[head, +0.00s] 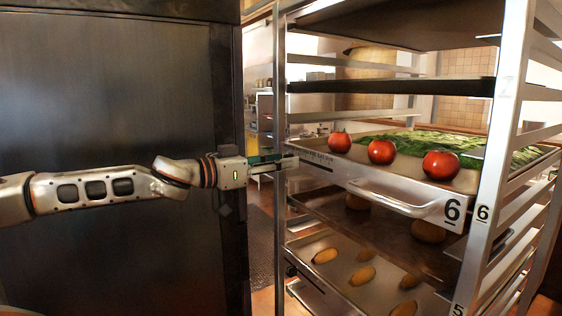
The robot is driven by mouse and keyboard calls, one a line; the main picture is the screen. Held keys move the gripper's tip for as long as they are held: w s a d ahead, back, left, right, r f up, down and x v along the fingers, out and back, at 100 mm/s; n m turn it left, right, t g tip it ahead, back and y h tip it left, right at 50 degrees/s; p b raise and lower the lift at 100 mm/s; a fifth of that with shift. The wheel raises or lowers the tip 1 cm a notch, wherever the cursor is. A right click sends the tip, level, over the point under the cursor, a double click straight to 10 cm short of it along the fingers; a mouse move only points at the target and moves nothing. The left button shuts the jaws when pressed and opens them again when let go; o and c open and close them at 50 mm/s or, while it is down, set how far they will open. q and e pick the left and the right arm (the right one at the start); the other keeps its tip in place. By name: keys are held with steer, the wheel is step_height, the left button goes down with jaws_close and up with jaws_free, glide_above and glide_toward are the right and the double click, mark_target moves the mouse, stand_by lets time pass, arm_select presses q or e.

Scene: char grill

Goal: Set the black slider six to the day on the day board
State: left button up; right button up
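The tray marked 6 (380,185) sits in the metal rack, with a front handle and a black number 6 at its right front corner. A small strip with faint lettering (317,158) runs along the left part of its front edge. My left gripper (285,162) comes in from the left and its tips are at the left end of this strip. I cannot tell whether they touch or hold anything there. The black slider of tray six is not discernible and may be hidden by the gripper. No day board can be made out. My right gripper is not in view.
Three tomatoes (381,151) and leafy greens (458,142) lie on tray 6. A lower tray (345,285) holds several potato-like items and has a dark knob (291,271) at its left front. The rack's right upright (497,150) stands close. A dark panel (110,90) fills the left.

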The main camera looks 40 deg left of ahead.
arm_select(q)
steer(key=shift+r, duration=0.1)
step_height(320, 180, up, 10)
steer(key=shift+f, duration=0.1)
stand_by(0.5)
steer(key=shift+s, duration=0.15)
stand_by(0.4)
